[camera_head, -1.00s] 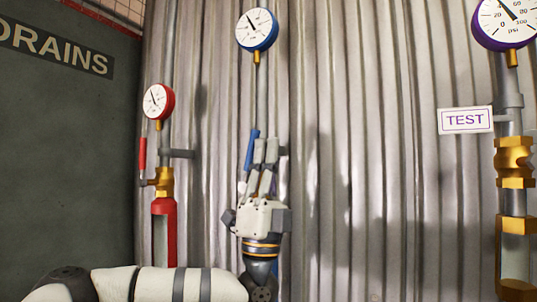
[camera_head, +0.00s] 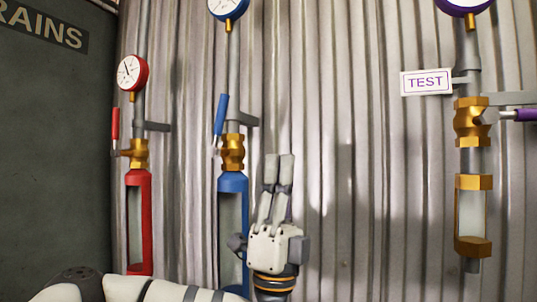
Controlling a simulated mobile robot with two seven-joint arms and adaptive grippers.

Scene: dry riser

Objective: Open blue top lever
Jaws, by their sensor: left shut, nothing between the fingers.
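The blue lever (camera_head: 221,114) stands nearly upright, tilted slightly right at its top, on the left side of the brass valve (camera_head: 233,151) of the blue riser. Below the valve is the blue sight-glass housing (camera_head: 233,184). My left gripper (camera_head: 279,157) points up, to the right of the blue riser and apart from the lever. Its fingers are together with nothing between them. It hides part of the corrugated wall and some of the lower right of the blue housing. My right gripper is not in view.
A red lever (camera_head: 116,122) and red housing (camera_head: 138,178) stand at left. A blue gauge (camera_head: 229,6) is above the blue riser. At right are a TEST sign (camera_head: 427,82), a brass valve (camera_head: 471,122) and a horizontal purple lever (camera_head: 524,115). Corrugated wall (camera_head: 350,130) lies bare between.

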